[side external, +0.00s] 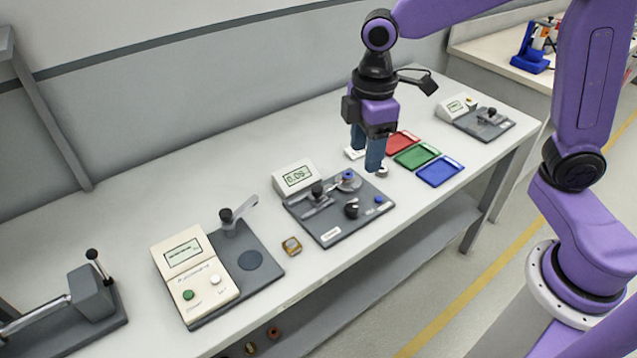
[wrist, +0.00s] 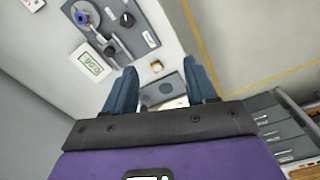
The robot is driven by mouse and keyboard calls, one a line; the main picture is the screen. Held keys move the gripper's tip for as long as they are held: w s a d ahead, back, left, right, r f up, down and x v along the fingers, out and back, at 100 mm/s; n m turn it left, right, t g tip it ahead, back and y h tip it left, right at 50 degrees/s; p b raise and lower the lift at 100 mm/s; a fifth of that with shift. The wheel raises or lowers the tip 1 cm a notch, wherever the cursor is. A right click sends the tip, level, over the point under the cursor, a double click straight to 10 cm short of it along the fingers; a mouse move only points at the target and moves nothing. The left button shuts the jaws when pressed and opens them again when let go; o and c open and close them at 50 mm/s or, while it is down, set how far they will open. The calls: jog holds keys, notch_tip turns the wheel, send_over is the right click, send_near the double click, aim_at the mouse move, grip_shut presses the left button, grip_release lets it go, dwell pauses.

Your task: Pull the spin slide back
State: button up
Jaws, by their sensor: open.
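The middle station is a dark plate (side external: 330,232) with a small grey display box (side external: 296,177). On it a slide with a black knob (side external: 317,188) sits on a silver rail, next to a grey and blue round spindle (side external: 347,181). The labels are too small to read, so I cannot confirm which part is the spin slide. My gripper (side external: 368,163) is open and empty, above and behind the plate's right end, apart from the slide. In the wrist view the slide's knob (wrist: 109,50) lies beyond the left of my open fingers (wrist: 161,70).
A dark dial (side external: 352,208) and blue button (side external: 379,199) share the plate. Red (side external: 403,143), green (side external: 417,156) and blue (side external: 439,171) trays lie right. A brass piece (side external: 292,245) and cream console (side external: 193,275) stand left.

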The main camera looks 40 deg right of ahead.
jog(key=n, duration=0.1)
send_over(318, 188)
notch_tip(318, 188, down, 4)
notch_tip(318, 188, down, 17)
dwell(0.4)
